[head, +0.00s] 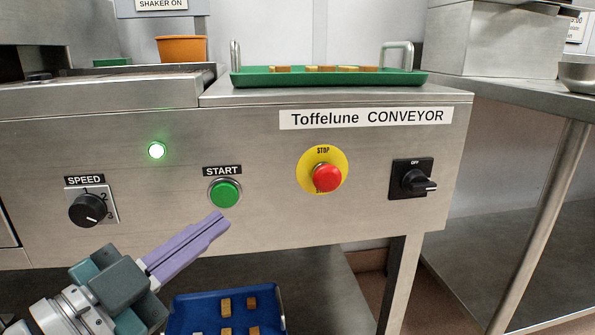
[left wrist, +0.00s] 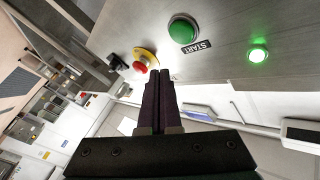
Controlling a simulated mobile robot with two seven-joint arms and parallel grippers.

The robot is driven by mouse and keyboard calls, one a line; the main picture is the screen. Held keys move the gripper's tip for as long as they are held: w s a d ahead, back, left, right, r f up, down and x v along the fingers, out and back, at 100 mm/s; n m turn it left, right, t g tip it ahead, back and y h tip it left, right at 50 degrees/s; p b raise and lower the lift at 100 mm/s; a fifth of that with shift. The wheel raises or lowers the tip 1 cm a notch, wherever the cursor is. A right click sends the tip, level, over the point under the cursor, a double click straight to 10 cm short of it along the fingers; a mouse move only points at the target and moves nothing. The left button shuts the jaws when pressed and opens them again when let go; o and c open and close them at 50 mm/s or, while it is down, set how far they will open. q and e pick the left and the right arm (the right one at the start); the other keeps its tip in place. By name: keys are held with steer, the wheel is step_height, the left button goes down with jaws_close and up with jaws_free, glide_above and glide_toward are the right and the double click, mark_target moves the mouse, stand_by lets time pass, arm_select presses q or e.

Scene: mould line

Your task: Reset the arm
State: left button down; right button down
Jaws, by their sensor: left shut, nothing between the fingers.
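My left gripper (head: 222,222) comes in from the lower left in the head view, its purple fingers shut and empty. Its tips are just below the green START button (head: 225,193) on the conveyor's front panel; whether they touch the panel I cannot tell. In the left wrist view the shut fingers (left wrist: 160,80) point up toward the panel, with the START button (left wrist: 183,29) above them. A green lamp (head: 156,151) is lit. A red STOP button (head: 327,178) on a yellow disc is to the right. My right gripper is not in view.
A black SPEED knob (head: 88,210) is at the left and a black rotary switch (head: 412,180) at the right. A green tray (head: 300,79) with several brown pieces lies on top. An orange tub (head: 182,49) stands behind.

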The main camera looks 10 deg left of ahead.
arm_select(q)
step_height(320, 180, up, 10)
steer(key=s+a+n+g+y+p, duration=0.2)
steer(key=n+y+p, duration=0.3)
steer(key=p, duration=0.6)
steer(key=s+a+r+n+g+y+p, duration=0.1)
steer(key=s+r+n+g+y+p, duration=0.15)
steer(key=s+r+g+p, duration=0.7)
steer(key=s+a+r+n+g+y+p, duration=0.1)
steer(key=s+r+n+g+p, duration=0.15)
steer(key=s+r+p, duration=1.3)
steer(key=w+r+p, duration=0.3)
steer(key=r+p, duration=2.7)
steer(key=p, duration=0.6)
steer(key=shift+a+r, duration=0.2)
